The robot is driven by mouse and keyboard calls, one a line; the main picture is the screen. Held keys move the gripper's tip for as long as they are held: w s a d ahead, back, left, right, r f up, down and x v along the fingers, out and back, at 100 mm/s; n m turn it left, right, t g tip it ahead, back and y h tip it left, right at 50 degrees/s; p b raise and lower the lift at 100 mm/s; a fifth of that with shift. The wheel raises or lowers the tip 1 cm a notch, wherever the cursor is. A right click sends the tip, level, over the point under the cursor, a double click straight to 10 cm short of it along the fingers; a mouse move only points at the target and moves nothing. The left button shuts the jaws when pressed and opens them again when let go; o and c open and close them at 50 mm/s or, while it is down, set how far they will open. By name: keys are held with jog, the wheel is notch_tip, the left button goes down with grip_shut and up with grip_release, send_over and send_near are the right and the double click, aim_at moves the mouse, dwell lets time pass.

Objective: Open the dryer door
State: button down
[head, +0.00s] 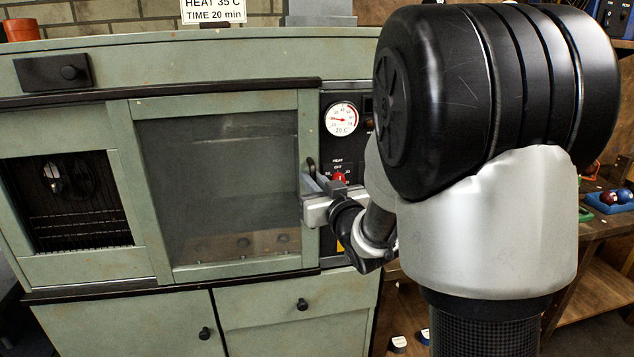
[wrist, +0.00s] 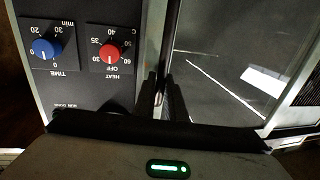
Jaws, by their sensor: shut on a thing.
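The dryer is a sage-green cabinet with a glass-windowed door (head: 215,103) in its middle. The door looks flush with the cabinet front in the head view. A dark vertical handle (wrist: 171,40) runs along the door's edge in the wrist view, beside the control panel. Only a small dark piece of the handle (head: 311,163) shows in the head view. My gripper (head: 312,180) is at the door's right edge. The exact contact is partly hidden.
The control panel (wrist: 80,82) has a blue time knob (wrist: 46,49) and a red heat knob (wrist: 110,53), close to my fingers. A gauge (head: 341,119) sits above. Drawers and a lower cupboard (head: 130,325) lie below. A workbench (head: 600,228) with a blue tray stands at right.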

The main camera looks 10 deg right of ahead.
jog(key=a+b, duration=0.2)
jog(key=a, duration=0.3)
jog(key=a+b, duration=0.2)
jog(key=a, duration=0.4)
jog(key=a+b, duration=0.2)
jog(key=a, duration=0.3)
jog(key=shift+s+a+f, duration=0.1)
jog(key=shift+a+f, duration=0.15)
jog(key=shift+a, duration=0.05)
jog(key=p, duration=0.2)
send_near(150, 184)
jog(key=w, duration=0.2)
jog(key=w+a, duration=0.1)
jog(key=w, duration=0.2)
jog(key=shift+f, duration=0.1)
jog(key=shift+w, duration=0.1)
jog(key=c, duration=2.1)
grip_release()
jog(key=s+d, duration=0.1)
jog(key=s, duration=0.4)
jog(key=s+d, duration=0.1)
jog(key=s, duration=0.5)
jog(key=s+d, duration=0.1)
jog(key=s, duration=0.5)
jog(key=shift+d, duration=0.25)
